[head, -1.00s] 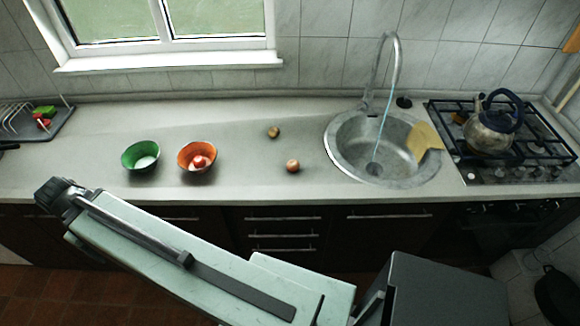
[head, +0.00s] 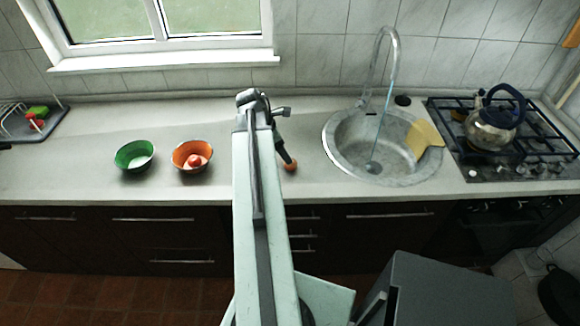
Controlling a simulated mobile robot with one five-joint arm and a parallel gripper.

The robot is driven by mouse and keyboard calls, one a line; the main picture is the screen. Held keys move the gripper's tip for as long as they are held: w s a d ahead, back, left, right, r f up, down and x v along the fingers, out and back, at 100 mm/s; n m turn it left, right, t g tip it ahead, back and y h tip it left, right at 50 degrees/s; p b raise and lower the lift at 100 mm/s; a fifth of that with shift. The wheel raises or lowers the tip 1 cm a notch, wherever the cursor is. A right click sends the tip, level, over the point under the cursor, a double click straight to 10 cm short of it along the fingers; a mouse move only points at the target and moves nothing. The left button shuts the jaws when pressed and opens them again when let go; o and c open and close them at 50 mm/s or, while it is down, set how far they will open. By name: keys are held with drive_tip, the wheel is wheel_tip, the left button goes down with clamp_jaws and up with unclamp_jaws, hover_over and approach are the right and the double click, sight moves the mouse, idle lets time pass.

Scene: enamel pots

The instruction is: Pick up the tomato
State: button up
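Another round red item (head: 195,161) lies in the orange bowl (head: 179,153); I cannot tell for sure which of the two is the tomato.
A green bowl (head: 123,163) stands left of the orange one. The sink (head: 334,152) with a tall faucet (head: 379,62) is on the right, then a kettle (head: 491,132) on the stove. A dish rack (head: 20,122) is at far left.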

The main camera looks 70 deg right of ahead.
drive_tip(key=b+x, duration=0.6)
drive_tip(key=x, duration=0.1)
drive_tip(key=shift+a+f, duration=0.15)
drive_tip(key=shift+f, duration=0.25)
drive_tip(key=shift+r, duration=0.2)
drive_tip(key=c, duration=1.5)
wheel_tip(320, 180, up, 10)
drive_tip(key=p, duration=1)
drive_tip(key=shift+r, duration=0.15)
